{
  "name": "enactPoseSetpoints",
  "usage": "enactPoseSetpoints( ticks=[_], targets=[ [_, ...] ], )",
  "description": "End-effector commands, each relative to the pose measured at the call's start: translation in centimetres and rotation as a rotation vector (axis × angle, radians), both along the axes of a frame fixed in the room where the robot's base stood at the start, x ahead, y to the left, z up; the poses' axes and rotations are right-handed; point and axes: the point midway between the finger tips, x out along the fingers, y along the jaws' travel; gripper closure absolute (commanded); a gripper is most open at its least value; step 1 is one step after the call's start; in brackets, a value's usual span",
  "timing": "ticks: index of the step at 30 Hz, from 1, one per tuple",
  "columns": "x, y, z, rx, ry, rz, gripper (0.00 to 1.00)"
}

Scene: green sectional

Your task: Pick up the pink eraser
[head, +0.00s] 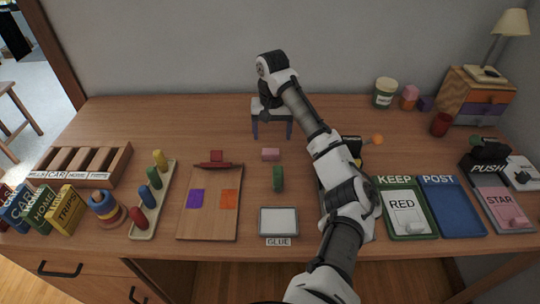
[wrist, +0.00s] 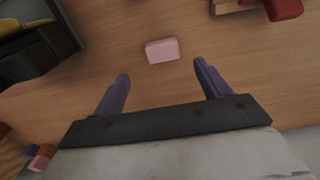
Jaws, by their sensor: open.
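The pink eraser (head: 270,154) is a small pale pink block lying flat on the wooden desk, near its middle. In the wrist view the pink eraser (wrist: 162,50) lies beyond my fingertips, roughly centred between them and not touching either. My gripper (head: 271,128) points down above the desk, behind the eraser in the head view. In the wrist view my gripper (wrist: 160,72) shows two purple fingers spread apart with nothing between them.
A green block (head: 278,179) lies just in front of the eraser. A clipboard-like board (head: 210,215) with a red clip is at left, a pad labelled GLUE (head: 278,221) in front. Labelled trays (head: 451,207) are at right. The desk behind the eraser is mostly bare.

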Motion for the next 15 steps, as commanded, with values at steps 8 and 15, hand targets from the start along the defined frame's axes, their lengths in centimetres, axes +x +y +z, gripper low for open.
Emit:
enactPoseSetpoints(
  ticks=[8,15],
  targets=[
    [0.0,0.1,-2.5,0.002,-0.002,0.002,0.25],
    [-0.2,0.4,-5.1,0.003,-0.001,0.002,0.25]
  ],
)
